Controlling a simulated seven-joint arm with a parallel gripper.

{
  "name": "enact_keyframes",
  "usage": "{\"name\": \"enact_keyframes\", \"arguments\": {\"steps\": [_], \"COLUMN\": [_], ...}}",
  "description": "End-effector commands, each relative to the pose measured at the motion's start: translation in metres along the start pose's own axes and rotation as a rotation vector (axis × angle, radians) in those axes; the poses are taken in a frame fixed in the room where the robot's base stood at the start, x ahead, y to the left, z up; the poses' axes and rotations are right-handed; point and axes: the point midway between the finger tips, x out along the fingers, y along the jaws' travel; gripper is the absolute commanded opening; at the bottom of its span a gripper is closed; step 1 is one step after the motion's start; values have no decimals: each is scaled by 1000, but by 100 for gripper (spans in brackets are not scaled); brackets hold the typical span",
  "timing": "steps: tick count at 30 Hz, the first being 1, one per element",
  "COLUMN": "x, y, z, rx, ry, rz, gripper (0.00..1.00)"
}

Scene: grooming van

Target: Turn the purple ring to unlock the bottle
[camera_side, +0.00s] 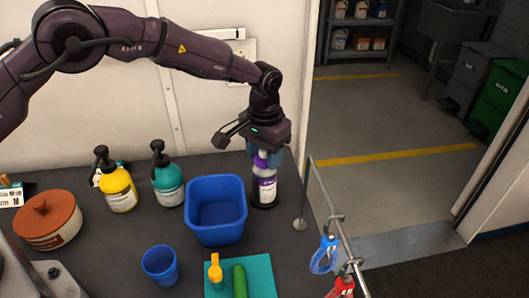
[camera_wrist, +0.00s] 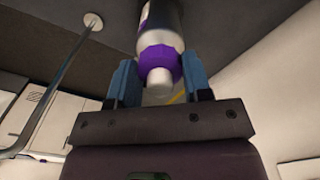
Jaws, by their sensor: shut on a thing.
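The bottle (camera_side: 264,190) stands upright on the dark counter, right of the blue bin, with a purple and white label. Its purple ring (camera_side: 261,160) sits near the top, partly hidden by my gripper in the side view. My gripper (camera_side: 267,153) comes down from above with its blue fingers around the ring. In the wrist view, the purple ring (camera_wrist: 159,60) lies between the two blue fingers of my gripper (camera_wrist: 160,84), and a white nozzle sticks out of it towards the camera. The gripper is shut on the ring.
A blue bin (camera_side: 216,235) stands close left of the bottle. A metal rail (camera_side: 325,200) with hanging clips runs close on the right. Teal and yellow pump bottles (camera_side: 118,190), a brown pot (camera_side: 48,228) and a blue cup (camera_side: 160,266) stand further left.

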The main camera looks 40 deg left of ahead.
Motion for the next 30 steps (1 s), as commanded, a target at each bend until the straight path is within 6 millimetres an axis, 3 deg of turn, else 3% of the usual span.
{"name": "enact_keyframes", "arguments": {"steps": [23,24,26,30], "x": [-2,-2,-2,-1], "y": [0,0,0,0], "z": [0,0,0,0], "rx": [-97,-97,-96,-96], "ry": [-2,-2,-2,-1], "rz": [0,0,0,0], "gripper": [21,54,68,71]}}
